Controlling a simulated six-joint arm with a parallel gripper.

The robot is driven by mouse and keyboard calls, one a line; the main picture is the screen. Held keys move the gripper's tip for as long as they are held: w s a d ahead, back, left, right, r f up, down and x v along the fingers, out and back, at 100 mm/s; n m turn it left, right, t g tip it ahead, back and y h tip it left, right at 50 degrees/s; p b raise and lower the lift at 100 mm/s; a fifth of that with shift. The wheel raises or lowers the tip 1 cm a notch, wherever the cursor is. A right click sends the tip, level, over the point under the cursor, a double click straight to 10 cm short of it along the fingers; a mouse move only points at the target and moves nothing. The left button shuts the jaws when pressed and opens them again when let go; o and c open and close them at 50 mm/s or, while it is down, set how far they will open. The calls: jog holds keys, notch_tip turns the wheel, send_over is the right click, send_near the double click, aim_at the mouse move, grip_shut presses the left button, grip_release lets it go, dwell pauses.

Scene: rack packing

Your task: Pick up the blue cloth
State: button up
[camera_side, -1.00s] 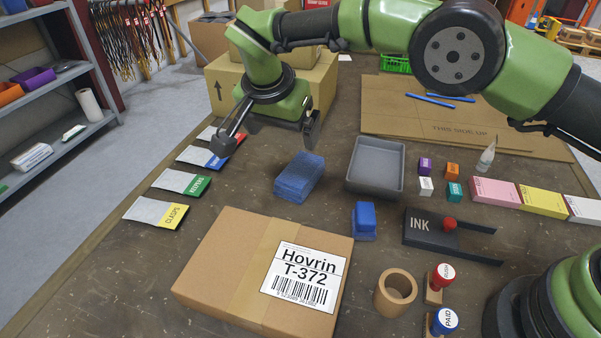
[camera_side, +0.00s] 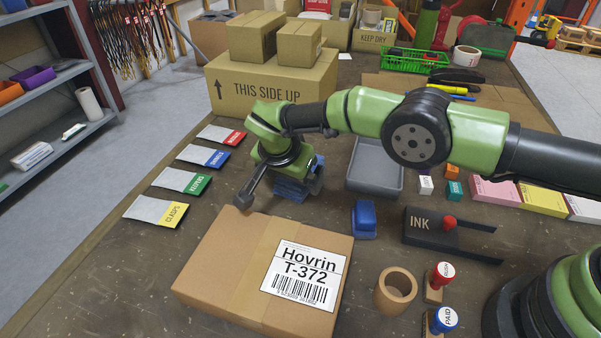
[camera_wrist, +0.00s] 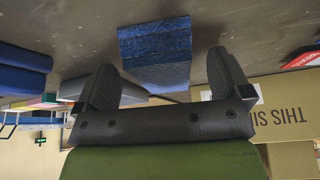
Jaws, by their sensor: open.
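The blue cloth (camera_side: 290,191) is a folded stack on the table, partly hidden by my gripper in the side view. In the wrist view the cloth (camera_wrist: 155,43) lies ahead of and between the fingers, its near face toward me. My gripper (camera_side: 282,189) is open, low over the cloth, with one finger to its left and the other to its right. In the wrist view my gripper (camera_wrist: 162,70) shows both fingers apart with nothing clamped. Whether a finger touches the cloth cannot be told.
A cardboard box labelled Hovrin (camera_side: 215,255) lies in front of the cloth. A grey tray (camera_side: 374,182) is to its right, partly behind my arm. A small blue object (camera_side: 364,219) sits at front right. Several labelled packets (camera_side: 182,181) lie left. A large carton (camera_side: 268,88) stands behind.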

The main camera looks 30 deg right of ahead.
jog(key=shift+x, duration=0.8)
jog(key=c, duration=1)
jog(key=shift+r, duration=0.1)
